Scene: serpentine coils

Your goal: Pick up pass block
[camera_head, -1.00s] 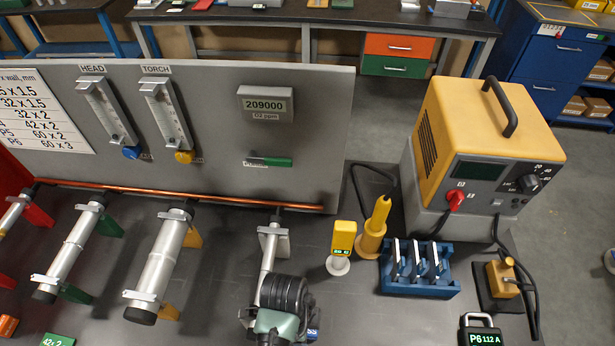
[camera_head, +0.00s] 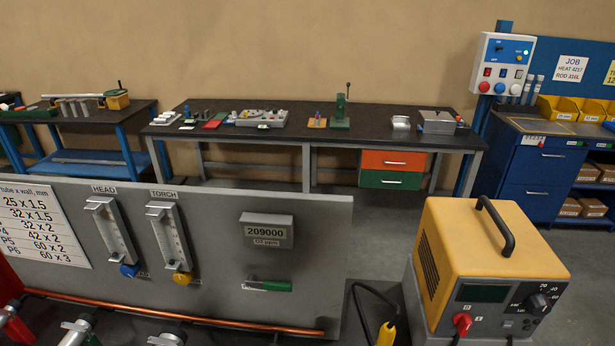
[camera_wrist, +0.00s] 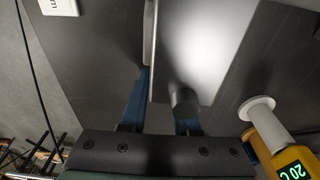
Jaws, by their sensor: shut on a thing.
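The block is hard to make out there. A pale grey, brightly lit face (camera_wrist: 215,45) with a thin edge shows by the fingers; I cannot tell whether it belongs to the block. A dark cylindrical end (camera_wrist: 184,101) shows at the right finger. Neither my gripper nor the block shows in the head view now.
A yellow temperature meter (camera_wrist: 291,160) and a white round piece (camera_wrist: 258,108) are right of the fingers. In the head view, the grey panel (camera_head: 215,225) carries two flow meters and a display (camera_head: 267,231). A yellow power unit (camera_head: 485,255) stands at right. A workbench (camera_head: 330,137) stands behind.

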